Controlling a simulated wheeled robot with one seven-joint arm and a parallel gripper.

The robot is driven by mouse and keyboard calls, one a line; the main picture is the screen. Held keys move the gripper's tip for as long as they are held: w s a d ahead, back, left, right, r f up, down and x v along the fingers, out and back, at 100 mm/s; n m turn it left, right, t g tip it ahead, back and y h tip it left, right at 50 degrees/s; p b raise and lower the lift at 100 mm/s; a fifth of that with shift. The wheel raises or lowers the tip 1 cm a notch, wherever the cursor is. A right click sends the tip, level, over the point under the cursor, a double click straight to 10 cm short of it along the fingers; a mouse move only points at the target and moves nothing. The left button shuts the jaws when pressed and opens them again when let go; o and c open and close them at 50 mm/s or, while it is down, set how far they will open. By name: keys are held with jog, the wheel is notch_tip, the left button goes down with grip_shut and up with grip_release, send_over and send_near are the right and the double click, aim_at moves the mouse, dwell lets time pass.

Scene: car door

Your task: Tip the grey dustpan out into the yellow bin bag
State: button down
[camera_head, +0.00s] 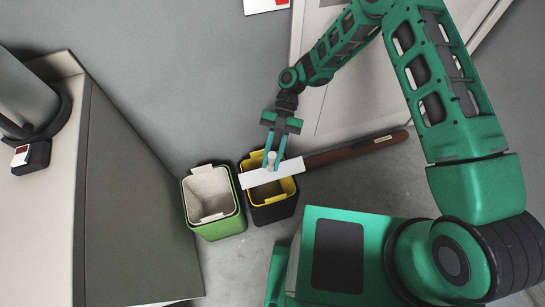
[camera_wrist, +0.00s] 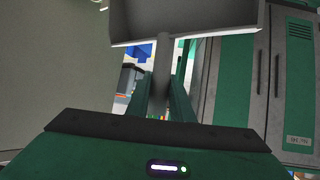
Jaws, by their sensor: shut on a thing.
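My gripper (camera_head: 273,160) is shut on the pale handle of the grey dustpan (camera_head: 258,179). In the head view the dustpan shows as a light, slightly slanted band across the black bin's opening. In the wrist view the handle (camera_wrist: 161,75) stands between the fingers, and the pan (camera_wrist: 185,25) fills the top of the picture. Any contents of the pan are hidden. The yellow bin bag (camera_head: 264,196) lines the black bin below, with yellow edges showing on either side of the pan. The pan appears above the bag; its exact height and tilt cannot be told.
A green bin (camera_head: 217,229) with a white bag (camera_head: 212,188) stands just left of the black bin (camera_head: 271,214). A long brown bar (camera_head: 355,149) lies to the right, by the wall and pale door. A cabinet (camera_head: 125,200) stands at left.

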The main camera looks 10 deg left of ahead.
aim_at(272, 152)
jog(key=shift+r, duration=0.1)
jog(key=shift+r, duration=2.5)
jog(key=t, duration=0.1)
jog(key=r+n+t+y, duration=0.1)
jog(key=t, duration=0.1)
jog(key=r+t+y, duration=0.1)
jog(key=t, duration=0.1)
jog(key=shift+s+n, duration=0.1)
jog(key=shift+n, duration=0.3)
jog(key=shift+r+n+t+y, duration=0.25)
jog(key=shift+t+y, duration=0.15)
jog(key=shift+t, duration=0.45)
jog(key=shift+r+n+t+y, duration=0.2)
jog(key=shift+n+t+y, duration=0.15)
jog(key=shift+t, duration=0.55)
jog(key=shift+r+n+t+y, duration=0.25)
jog(key=shift+t+y, duration=0.2)
jog(key=shift+t, duration=0.4)
